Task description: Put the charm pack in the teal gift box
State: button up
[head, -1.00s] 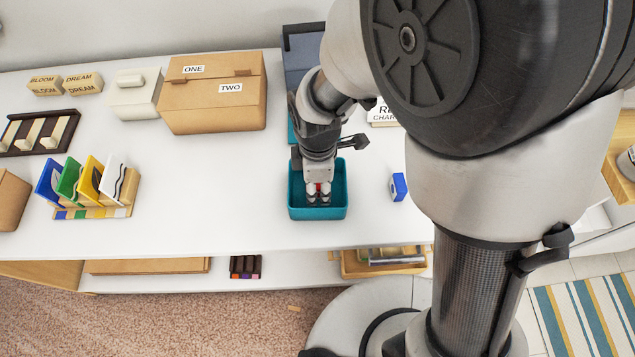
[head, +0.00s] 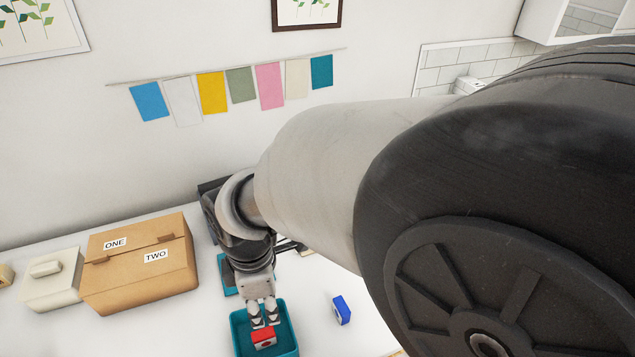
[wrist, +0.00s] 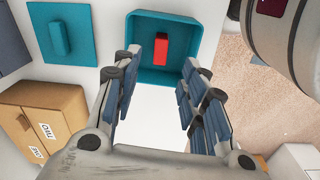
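The charm pack appears to be the small red block with a white face (head: 264,339); I cannot read its label. It lies inside the open teal gift box (head: 236,333), on the box floor. The wrist view shows the red block (wrist: 162,47) in the teal box (wrist: 211,23), apart from my fingers. My gripper (head: 264,321) is above the box, pointing down. In the wrist view my gripper (wrist: 157,70) has its fingers wide apart with nothing between them. A teal lid with a raised handle (wrist: 82,18) lies beside the box.
A blue block (head: 342,310) lies on the white table right of the box. A cardboard box marked ONE and TWO (head: 140,280) and a cream lidded box (head: 52,290) stand to the left. A dark box stands behind my wrist. White table between the boxes is clear.

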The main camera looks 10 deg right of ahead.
jog(key=s+d+r+m+t, duration=0.2)
jog(key=s+d+r+m, duration=0.2)
jog(key=d+m, duration=0.5)
jog(key=s+d+r+m+t, duration=0.2)
jog(key=s+d+r+m, duration=0.3)
jog(key=d+r+m, duration=0.3)
jog(key=shift+s+d+r+m, duration=0.15)
jog(key=shift+s+d+m, duration=0.15)
jog(key=shift+d+m, duration=0.7)
